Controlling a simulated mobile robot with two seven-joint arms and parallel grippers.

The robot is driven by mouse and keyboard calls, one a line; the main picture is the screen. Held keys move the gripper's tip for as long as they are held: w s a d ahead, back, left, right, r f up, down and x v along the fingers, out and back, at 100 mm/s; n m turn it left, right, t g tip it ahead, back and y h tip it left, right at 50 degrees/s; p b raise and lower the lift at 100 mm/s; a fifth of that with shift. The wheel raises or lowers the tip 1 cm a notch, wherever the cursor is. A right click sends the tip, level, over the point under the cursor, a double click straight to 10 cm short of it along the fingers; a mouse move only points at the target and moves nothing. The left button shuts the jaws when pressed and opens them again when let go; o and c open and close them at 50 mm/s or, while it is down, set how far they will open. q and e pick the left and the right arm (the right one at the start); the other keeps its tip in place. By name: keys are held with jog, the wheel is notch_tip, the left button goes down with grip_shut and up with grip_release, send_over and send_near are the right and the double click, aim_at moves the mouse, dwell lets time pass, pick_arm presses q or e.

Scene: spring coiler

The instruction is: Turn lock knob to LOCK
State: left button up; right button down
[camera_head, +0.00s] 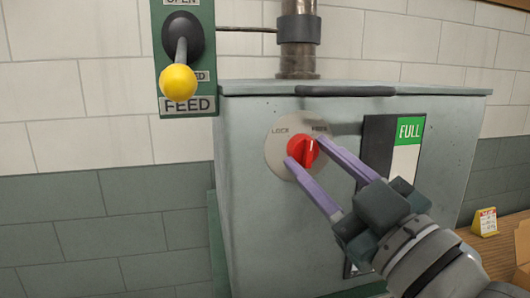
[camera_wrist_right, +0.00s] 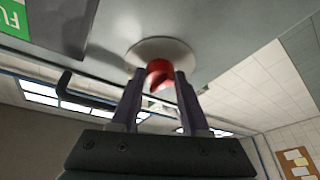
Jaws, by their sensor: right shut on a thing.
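The red lock knob (camera_head: 302,153) sits on a round pale plate (camera_head: 278,157) on the front of a grey metal box (camera_head: 255,225). The plate reads LOCK at its upper left and what looks like FREE at its upper right. My right gripper (camera_head: 303,151) has its two purple fingers on either side of the knob, shut on it. The right wrist view also shows the red knob (camera_wrist_right: 160,74) between the fingertips (camera_wrist_right: 162,78). The fingers partly hide the knob, so its exact pointing is hard to tell. My left gripper is not in view.
A green panel marked FEED (camera_head: 188,105) with a yellow-balled lever (camera_head: 178,82) is on the wall at upper left. A green FULL label (camera_head: 409,130) tops a gauge right of the knob. A small yellow sign (camera_head: 485,222) stands on a wooden surface at right.

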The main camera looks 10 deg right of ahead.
jog(key=n, duration=0.2)
jog(key=n+g+y+p, duration=0.1)
jog(key=n, duration=0.1)
jog(key=n+g+p, duration=0.1)
jog(key=shift+d+r+n+y, duration=0.15)
jog(key=shift+r+n+y, duration=0.15)
jog(key=shift+r+n, duration=0.1)
jog(key=n+g+p, duration=0.1)
jog(key=n+p, duration=0.2)
jog(key=shift+r+n+g, duration=0.1)
jog(key=shift+n+g, duration=0.2)
jog(key=shift+n, duration=0.1)
jog(key=shift+n+p, duration=0.5)
jog(key=shift+n, duration=0.2)
jog(key=shift+g, duration=0.3)
jog(key=shift+c, duration=2)
grip_release()
jog(key=shift+d, duration=0.1)
